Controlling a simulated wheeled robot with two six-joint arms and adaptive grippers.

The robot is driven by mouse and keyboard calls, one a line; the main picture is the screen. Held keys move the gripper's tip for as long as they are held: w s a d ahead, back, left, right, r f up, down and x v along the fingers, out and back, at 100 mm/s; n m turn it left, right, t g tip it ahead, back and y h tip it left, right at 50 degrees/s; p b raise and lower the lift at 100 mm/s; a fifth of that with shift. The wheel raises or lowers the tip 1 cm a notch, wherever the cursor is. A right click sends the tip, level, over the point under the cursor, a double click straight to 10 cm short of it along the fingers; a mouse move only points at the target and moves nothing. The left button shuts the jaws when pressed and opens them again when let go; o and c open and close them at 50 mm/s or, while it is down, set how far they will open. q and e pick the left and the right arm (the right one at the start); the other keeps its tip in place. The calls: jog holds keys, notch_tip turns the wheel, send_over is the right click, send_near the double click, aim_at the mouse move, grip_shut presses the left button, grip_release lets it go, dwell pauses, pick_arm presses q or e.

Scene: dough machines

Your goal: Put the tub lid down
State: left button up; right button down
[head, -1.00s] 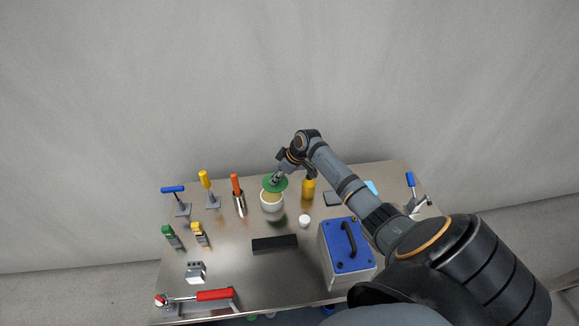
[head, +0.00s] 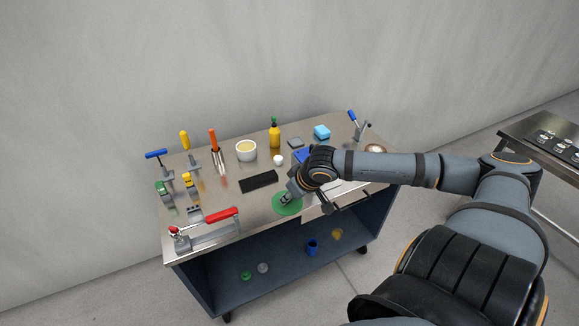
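The tub lid (head: 281,209) is a round green disc. It lies flat at or just above the steel table top near the front edge; I cannot tell whether it touches. My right gripper (head: 285,199) comes down onto the middle of the lid and looks shut on it, though the fingertips are small and partly hidden. The white tub (head: 246,154) stands uncovered further back, with pale yellow content showing. My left gripper is not in view.
A black bar (head: 259,181) lies behind the lid. A red-handled clamp (head: 215,217) is to its left. A yellow bottle (head: 274,136) and a small white round item (head: 278,160) stand further back.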

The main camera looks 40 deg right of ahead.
jog(key=shift+s+a+f, duration=0.15)
jog(key=shift+s+a, duration=0.05)
jog(key=shift+s, duration=0.05)
jog(key=shift+w+d+f, duration=0.1)
jog(key=w+f+b, duration=0.1)
jog(key=b, duration=0.1)
jog(key=w+f+b, duration=0.1)
jog(key=shift+w+d+b, duration=0.2)
jog(key=shift+d+b, duration=0.2)
jog(key=w+d+f, duration=0.1)
jog(key=w+f, duration=0.1)
jog(key=w, duration=0.1)
jog(key=w+f, duration=0.2)
jog(key=w, duration=0.2)
jog(key=w+d+f+p, duration=0.1)
jog(key=w+f, duration=0.2)
jog(key=shift+w+d, duration=0.35)
jog(key=shift+w+f, duration=0.15)
jog(key=shift+f, duration=0.15)
jog(key=f+p, duration=0.1)
jog(key=f, duration=0.2)
jog(key=shift+w, duration=0.2)
jog(key=shift+d+f, duration=0.1)
jog(key=shift+f, duration=0.2)
